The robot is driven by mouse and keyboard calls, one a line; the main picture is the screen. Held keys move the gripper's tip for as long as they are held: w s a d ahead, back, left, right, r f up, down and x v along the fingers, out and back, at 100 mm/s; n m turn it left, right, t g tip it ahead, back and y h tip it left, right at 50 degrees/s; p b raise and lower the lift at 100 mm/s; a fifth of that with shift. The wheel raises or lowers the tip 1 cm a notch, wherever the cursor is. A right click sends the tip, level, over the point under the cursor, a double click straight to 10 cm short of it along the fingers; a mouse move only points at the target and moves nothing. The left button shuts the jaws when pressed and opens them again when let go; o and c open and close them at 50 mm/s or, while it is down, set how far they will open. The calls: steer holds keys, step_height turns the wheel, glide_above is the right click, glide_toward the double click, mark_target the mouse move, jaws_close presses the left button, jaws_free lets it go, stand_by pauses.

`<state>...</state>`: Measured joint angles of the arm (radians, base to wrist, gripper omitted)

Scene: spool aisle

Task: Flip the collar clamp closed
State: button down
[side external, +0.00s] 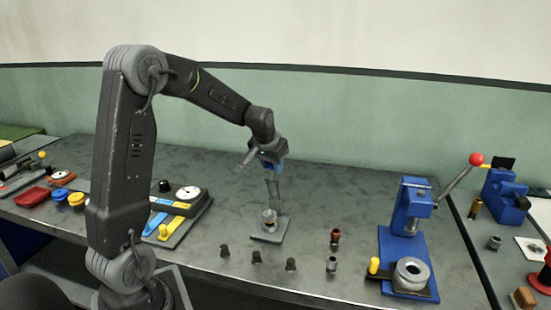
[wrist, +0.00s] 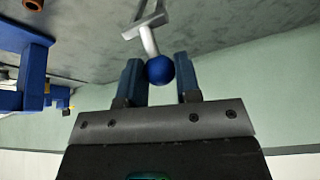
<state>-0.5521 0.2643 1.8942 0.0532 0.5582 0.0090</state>
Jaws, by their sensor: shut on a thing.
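The collar clamp stands on a small grey base plate (side external: 268,236) near the middle of the bench. The collar itself is too small to make out clearly.
Several small dark fittings (side external: 256,257) stand along the bench's front edge. A blue press (side external: 407,210) with a red-knobbed lever (side external: 476,159) is at right. A dial gauge (side external: 188,193) on a dark tray is left of the clamp. The bench behind the clamp is clear.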

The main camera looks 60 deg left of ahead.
mark_target(272, 174)
steer(key=shift+s+d+f+t+y, duration=0.25)
steer(key=shift+s+d+t+y, duration=0.2)
steer(key=shift+s+d+t, duration=0.05)
steer(key=shift+s+d+f+t+y, duration=0.25)
steer(key=shift+s+d+t+y, duration=0.2)
steer(key=shift+d+t, duration=0.05)
steer(key=c, duration=0.8)
jaws_free()
steer(key=shift+s, duration=0.1)
steer(key=v, duration=1.3)
steer(key=shift+s+d+r, duration=0.15)
steer(key=shift+s+r, duration=0.05)
steer(key=shift+r, duration=0.05)
steer(key=shift+c, duration=0.4)
